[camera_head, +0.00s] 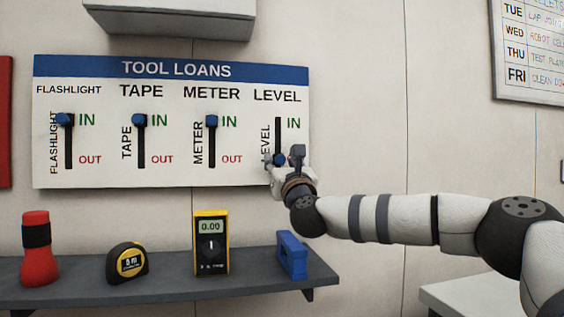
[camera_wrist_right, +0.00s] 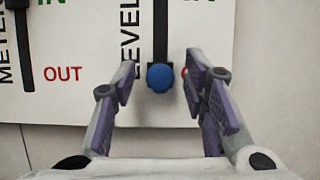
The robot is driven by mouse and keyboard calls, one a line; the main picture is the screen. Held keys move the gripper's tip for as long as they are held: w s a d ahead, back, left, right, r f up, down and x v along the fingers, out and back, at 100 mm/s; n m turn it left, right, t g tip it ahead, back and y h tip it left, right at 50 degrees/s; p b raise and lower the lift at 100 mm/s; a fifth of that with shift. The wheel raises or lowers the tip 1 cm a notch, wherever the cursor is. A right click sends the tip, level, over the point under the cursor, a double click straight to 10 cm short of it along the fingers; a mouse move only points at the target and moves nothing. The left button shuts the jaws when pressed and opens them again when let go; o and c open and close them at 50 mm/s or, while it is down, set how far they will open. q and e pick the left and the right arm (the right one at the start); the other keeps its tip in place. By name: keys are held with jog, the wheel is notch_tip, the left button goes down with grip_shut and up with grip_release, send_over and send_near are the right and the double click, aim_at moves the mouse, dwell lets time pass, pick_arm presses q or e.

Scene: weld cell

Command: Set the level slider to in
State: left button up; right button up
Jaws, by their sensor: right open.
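The tool loans board (camera_head: 110,178) hangs on the wall with four labelled slots. The level slider's blue knob (camera_head: 279,159) is at the bottom of its black slot, by the OUT end; the OUT word is hidden by my right gripper. My right gripper (camera_head: 280,162) is at the board in front of this knob. In the right wrist view the knob (camera_wrist_right: 160,77) sits between the two open fingers (camera_wrist_right: 159,88), with a gap on each side. The flashlight (camera_head: 65,120), tape (camera_head: 139,120) and meter (camera_head: 211,121) knobs are at the top, by IN. My left gripper is not in view.
A grey shelf (camera_head: 170,284) below the board holds a red flashlight (camera_head: 38,255), a tape measure (camera_head: 127,263), a yellow meter (camera_head: 211,245) and a blue level (camera_head: 291,254). A grey box (camera_head: 170,22) is fixed above the board.

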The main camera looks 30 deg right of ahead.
grip_shut()
jog(key=p, duration=0.2)
send_near(278, 115)
jog(key=x, duration=0.5)
jog(key=shift+w+d+f, duration=0.1)
jog(key=shift+w, duration=0.05)
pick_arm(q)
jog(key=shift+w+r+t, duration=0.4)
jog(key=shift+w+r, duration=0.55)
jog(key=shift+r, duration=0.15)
pick_arm(e)
jog(key=shift+r, duration=0.25)
jog(key=shift+c, duration=1.6)
grip_release()
jog(key=o, duration=0.3)
jog(key=shift+f, duration=0.1)
